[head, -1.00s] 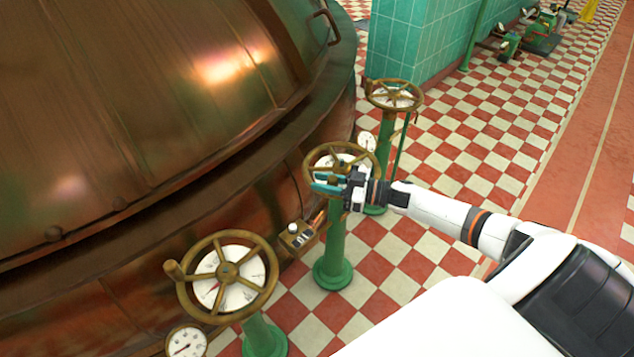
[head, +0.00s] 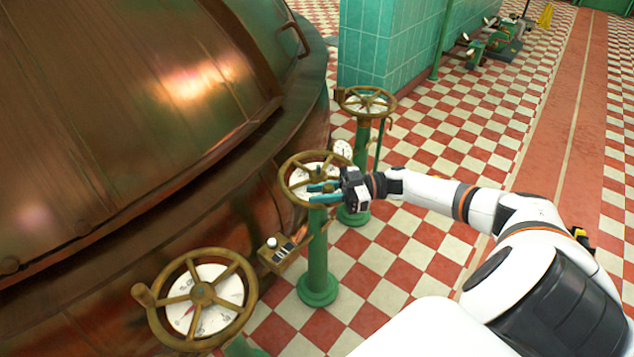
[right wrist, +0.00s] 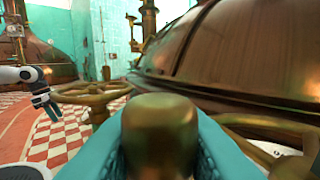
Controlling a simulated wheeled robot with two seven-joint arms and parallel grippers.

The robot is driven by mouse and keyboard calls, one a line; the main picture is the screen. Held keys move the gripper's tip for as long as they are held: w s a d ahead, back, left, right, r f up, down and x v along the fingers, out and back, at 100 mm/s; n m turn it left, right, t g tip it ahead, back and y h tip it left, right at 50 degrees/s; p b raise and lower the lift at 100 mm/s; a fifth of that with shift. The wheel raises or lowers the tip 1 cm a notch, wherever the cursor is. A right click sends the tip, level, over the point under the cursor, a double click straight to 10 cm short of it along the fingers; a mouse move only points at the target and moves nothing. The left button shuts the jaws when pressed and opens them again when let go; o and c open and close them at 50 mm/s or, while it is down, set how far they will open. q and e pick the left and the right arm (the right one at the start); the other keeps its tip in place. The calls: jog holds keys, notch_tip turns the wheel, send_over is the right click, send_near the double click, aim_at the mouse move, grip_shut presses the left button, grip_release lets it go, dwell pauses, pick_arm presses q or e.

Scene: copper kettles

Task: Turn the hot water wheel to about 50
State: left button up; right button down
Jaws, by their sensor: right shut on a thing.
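Three brass handwheels on green posts stand along the copper kettle. My right gripper (head: 325,193) is shut on the upright brass knob of the middle wheel (head: 288,166), at the near side of its rim. In the right wrist view the knob (right wrist: 160,135) sits between the teal fingers, and the wheel's rim (right wrist: 265,123) shows to the right. The white dial under this wheel is partly covered by spokes and fingers; I cannot read it. My left gripper (right wrist: 44,105) shows small in the right wrist view, apart from the wheels; its opening is unclear.
A near wheel (head: 202,293) with a white dial and a far wheel (head: 367,102) stand either side. A small brass switch box (head: 280,252) is beside the middle post. The copper kettle (head: 130,120) fills the left. Checkered floor (head: 440,235) is open to the right.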

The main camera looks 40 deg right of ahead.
jog(key=shift+s+f, duration=0.2)
jog(key=c, duration=1.4)
grip_release()
jog(key=shift+o, duration=1)
jog(key=shift+d+r, duration=0.1)
jog(key=shift+r, duration=0.05)
pick_arm(q)
jog(key=v, duration=0.3)
jog(key=shift+w+b, duration=0.1)
jog(key=shift+b, duration=0.3)
pick_arm(e)
jog(key=v, duration=1.2)
pick_arm(q)
jog(key=shift+w+f, duration=0.1)
jog(key=shift+w, duration=0.1)
